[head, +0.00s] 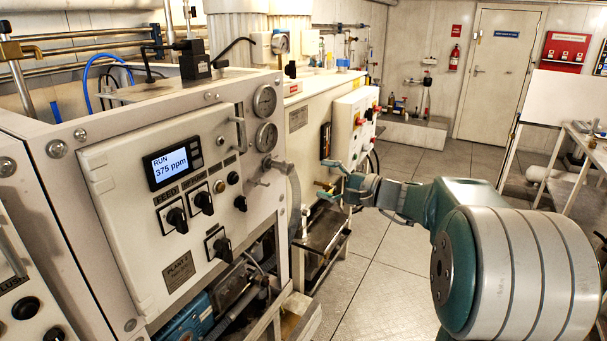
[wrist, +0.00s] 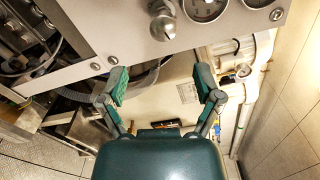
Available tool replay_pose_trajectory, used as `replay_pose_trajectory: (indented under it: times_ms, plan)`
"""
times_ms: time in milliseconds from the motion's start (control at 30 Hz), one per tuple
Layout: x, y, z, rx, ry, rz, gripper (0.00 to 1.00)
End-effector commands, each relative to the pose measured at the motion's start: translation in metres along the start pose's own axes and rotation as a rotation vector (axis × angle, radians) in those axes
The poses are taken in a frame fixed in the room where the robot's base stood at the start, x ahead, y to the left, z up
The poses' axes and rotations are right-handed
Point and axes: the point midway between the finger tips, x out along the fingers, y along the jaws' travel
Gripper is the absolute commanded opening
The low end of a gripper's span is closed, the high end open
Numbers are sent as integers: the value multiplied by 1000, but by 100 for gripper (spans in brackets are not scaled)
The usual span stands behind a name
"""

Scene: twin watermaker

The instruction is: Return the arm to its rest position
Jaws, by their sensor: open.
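My gripper (head: 334,182) is at the end of my arm, extended forward beside the watermaker panel in the head view. In the wrist view my gripper (wrist: 160,84) has its two fingers spread wide with nothing between them. The white watermaker cabinet (head: 125,145) stands at the left, and its display (head: 172,163) reads RUN 375 ppm. Several black knobs, including one low on the panel (head: 221,246), sit below the display. In the wrist view a metal valve knob (wrist: 162,22) on the panel lies beyond the fingertips, apart from them.
Two gauges (head: 265,100) sit on the cabinet's right side. A second white unit (head: 325,115) with a control box stands behind. A work table (head: 592,150) stands at the right. The tiled floor (head: 400,245) is clear between. A door (head: 490,75) is at the back.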

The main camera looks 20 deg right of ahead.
Motion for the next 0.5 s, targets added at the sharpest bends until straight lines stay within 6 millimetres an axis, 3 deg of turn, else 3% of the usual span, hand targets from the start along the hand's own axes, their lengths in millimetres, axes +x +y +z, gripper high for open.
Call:
replay_pose_trajectory:
  times_ms: [200,500]
  plan:
    - [-22,0,-1,1,1,0,83]
    - [-24,0,0,1,0,0,83]
